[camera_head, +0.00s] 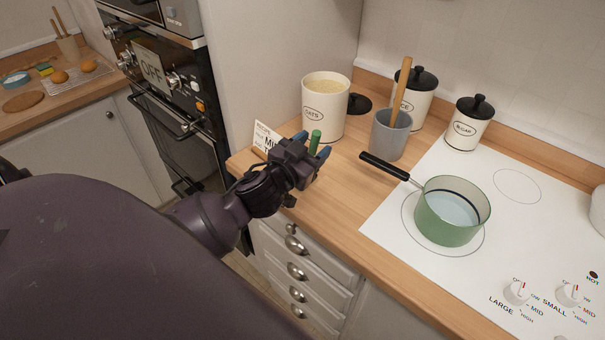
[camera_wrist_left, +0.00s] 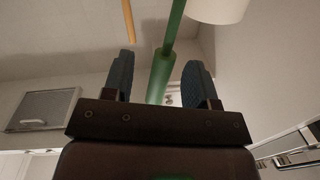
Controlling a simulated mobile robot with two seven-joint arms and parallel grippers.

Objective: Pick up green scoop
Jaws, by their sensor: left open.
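The green scoop (camera_head: 315,139) shows in the head view only as a short green upright piece at my left gripper, in front of the oats canister. In the left wrist view the scoop's green handle (camera_wrist_left: 160,78), thick below and thinner above, runs up between the two blue finger pads. My left gripper (camera_head: 312,146) is open above the wooden counter near its front edge. Its fingers (camera_wrist_left: 158,82) stand on both sides of the handle, with a visible gap on each side. The rest of the scoop is hidden or cut off. My right gripper is not in view.
An open oats canister (camera_head: 324,112) stands behind the gripper, its dark lid (camera_head: 359,103) beside it. A recipe card (camera_head: 266,137) stands left. A grey utensil cup (camera_head: 390,138) and a green pot (camera_head: 452,220) with a black handle are to the right. Wall ovens (camera_head: 170,100) stand left.

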